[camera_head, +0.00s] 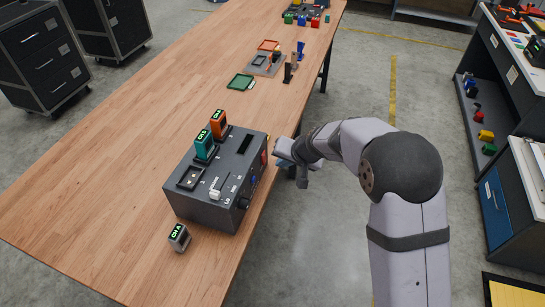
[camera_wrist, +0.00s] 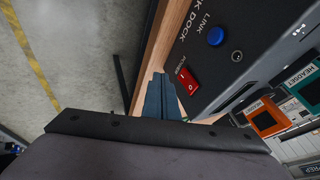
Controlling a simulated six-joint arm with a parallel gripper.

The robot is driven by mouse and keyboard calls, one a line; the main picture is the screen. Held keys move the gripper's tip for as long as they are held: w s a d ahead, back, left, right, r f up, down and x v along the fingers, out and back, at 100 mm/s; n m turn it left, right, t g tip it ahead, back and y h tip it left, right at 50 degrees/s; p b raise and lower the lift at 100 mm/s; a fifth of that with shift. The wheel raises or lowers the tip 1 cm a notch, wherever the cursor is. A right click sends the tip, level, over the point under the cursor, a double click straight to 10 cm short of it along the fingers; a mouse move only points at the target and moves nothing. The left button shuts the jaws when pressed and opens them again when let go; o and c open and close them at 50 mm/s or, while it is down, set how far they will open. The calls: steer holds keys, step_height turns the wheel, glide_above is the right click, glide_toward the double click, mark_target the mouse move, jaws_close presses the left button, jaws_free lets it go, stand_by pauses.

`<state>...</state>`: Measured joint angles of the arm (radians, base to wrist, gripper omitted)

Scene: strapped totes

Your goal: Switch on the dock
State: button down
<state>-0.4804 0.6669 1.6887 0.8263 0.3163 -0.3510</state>
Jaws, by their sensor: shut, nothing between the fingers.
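The dock (camera_head: 200,208) is a dark grey box near the table's right edge in the head view. Its side panel (camera_wrist: 235,62) fills the upper right of the wrist view. A red power rocker switch (camera_wrist: 188,80) is on that panel; it also shows in the head view (camera_head: 263,158). I cannot tell which side of the rocker is pressed. My gripper (camera_wrist: 160,84) is shut and empty, its fingertips just beside the switch; contact is unclear. In the head view my gripper (camera_head: 280,152) is at the dock's right side.
A blue LINK button (camera_wrist: 216,36) is on the same panel. A grey module (camera_head: 179,237) lies on the table (camera_head: 110,165) in front. The table's left half is clear.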

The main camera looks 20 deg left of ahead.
mark_target(266, 159)
steer(key=a+p, duration=0.1)
steer(key=a, duration=0.2)
steer(key=shift+a+p, duration=0.1)
steer(key=shift+p, duration=0.25)
steer(key=shift+f, duration=0.1)
steer(key=shift+a+b, duration=0.25)
steer(key=shift+b, duration=0.05)
steer(key=shift+r+p, duration=0.6)
steer(key=shift+r, duration=0.25)
